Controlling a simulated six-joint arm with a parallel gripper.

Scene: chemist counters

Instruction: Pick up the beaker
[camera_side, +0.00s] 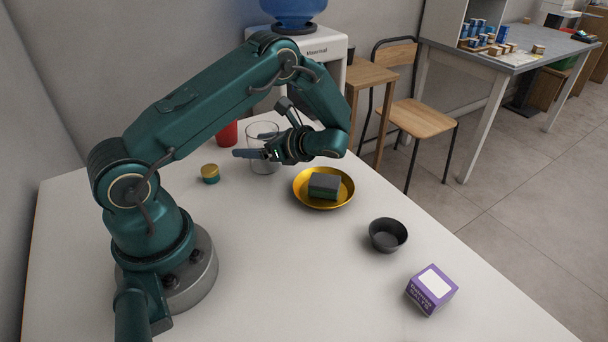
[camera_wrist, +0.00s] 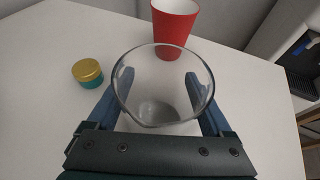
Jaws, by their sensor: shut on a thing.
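A clear glass beaker (camera_side: 263,160) stands upright near the back of the white table in the side view. In the wrist view the beaker (camera_wrist: 160,90) sits between my gripper's two blue fingers, its round rim facing the camera. My gripper (camera_side: 262,154) is shut on the beaker, with a finger on each side of its wall. The wrist view shows my gripper (camera_wrist: 163,100) with its dark palm bar close below the beaker. I cannot tell whether the beaker's base touches the table.
A red cup (camera_side: 227,133) stands just behind the beaker. A gold-lidded teal jar (camera_side: 210,174) is to its left. A yellow dish (camera_side: 300,195) holding a dark green sponge (camera_side: 325,186), a dark bowl (camera_side: 388,235) and a purple box (camera_side: 431,290) lie to the right. The table's front middle is clear.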

